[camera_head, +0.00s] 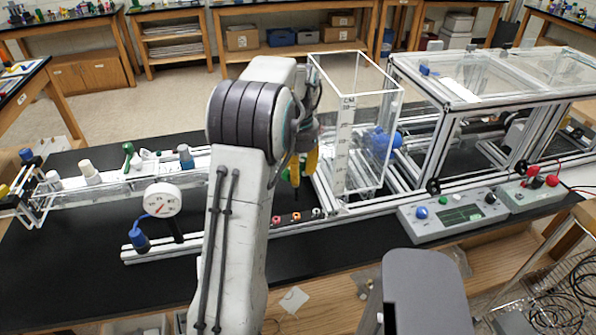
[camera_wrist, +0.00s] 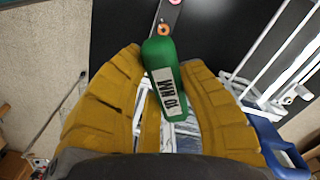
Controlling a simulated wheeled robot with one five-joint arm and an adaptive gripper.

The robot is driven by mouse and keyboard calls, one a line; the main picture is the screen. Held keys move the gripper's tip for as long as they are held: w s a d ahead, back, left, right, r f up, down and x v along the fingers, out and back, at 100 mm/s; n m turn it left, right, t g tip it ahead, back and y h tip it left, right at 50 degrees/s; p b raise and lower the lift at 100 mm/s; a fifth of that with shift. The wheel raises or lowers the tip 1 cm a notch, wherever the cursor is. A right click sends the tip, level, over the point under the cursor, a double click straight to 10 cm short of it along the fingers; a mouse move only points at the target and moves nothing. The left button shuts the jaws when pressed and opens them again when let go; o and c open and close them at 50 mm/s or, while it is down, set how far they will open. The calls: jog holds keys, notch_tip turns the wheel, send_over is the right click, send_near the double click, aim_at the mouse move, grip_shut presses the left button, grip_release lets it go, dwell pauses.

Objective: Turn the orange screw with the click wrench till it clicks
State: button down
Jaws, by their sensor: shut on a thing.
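My gripper (camera_wrist: 163,62) is shut on the click wrench (camera_wrist: 172,88), a green handle with a white label, standing between the yellow fingers in the wrist view. An orange ring-shaped screw (camera_wrist: 164,29) shows just beyond the far end of the handle, on a grey bar. In the head view my gripper (camera_head: 311,160) hangs above the bar, and part of the green wrench (camera_head: 294,171) shows beside its yellow finger. The orange screw (camera_head: 296,216) sits in the bar between a red and a paler screw.
A clear tall box (camera_head: 352,125) stands close to the right of my gripper. A dial gauge (camera_head: 162,200) stands to the left of my arm. A grey control box (camera_head: 452,214) lies at the front right. Black bench top (camera_head: 340,240) is bare in front of the bar.

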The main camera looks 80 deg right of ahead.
jog(key=shift+r+p, duration=0.2)
jog(key=shift+p, duration=0.55)
notch_tip(320, 180, down, 6)
jog(key=b, duration=0.3)
dwell(0.3)
jog(key=shift+f+b, duration=0.5)
jog(key=shift+f, duration=0.2)
dwell(1.7)
jog(key=shift+a+m, duration=0.1)
jog(key=shift+m, duration=0.8)
jog(key=shift+m, duration=0.8)
jog(key=shift+w+a, duration=0.1)
